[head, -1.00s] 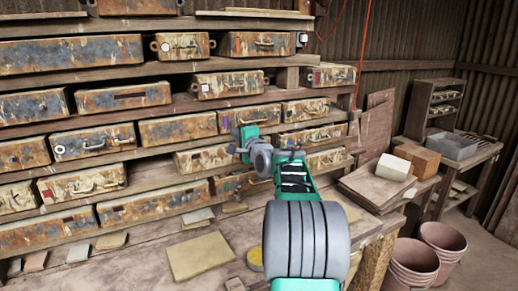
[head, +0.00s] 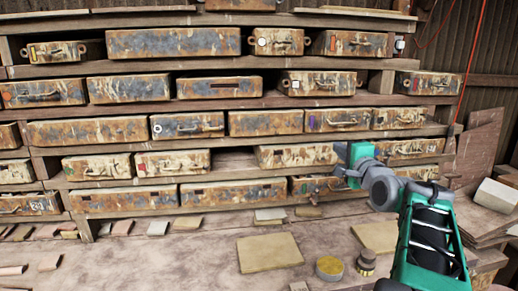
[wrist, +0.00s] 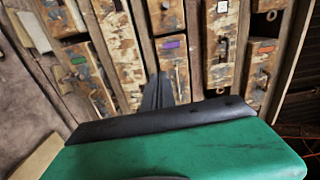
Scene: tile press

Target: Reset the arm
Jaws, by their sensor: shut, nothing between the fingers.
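My gripper (wrist: 158,92) shows in the wrist view as dark fingers close together, shut with nothing between them. It points toward the shelf of rusty metal moulds. In the head view my green and grey arm reaches in from the lower right. Its end stands in front of the right part of the shelf, hiding parts of the moulds behind it. I cannot make out the fingers clearly in the head view.
Wooden shelves (head: 240,103) hold several rusty moulds, such as one with a white ring (head: 187,125). On the bench (head: 200,262) lie a tan slab (head: 268,253), a round yellow-topped tin (head: 329,268) and small tiles. A white block (head: 495,195) sits on boards at right.

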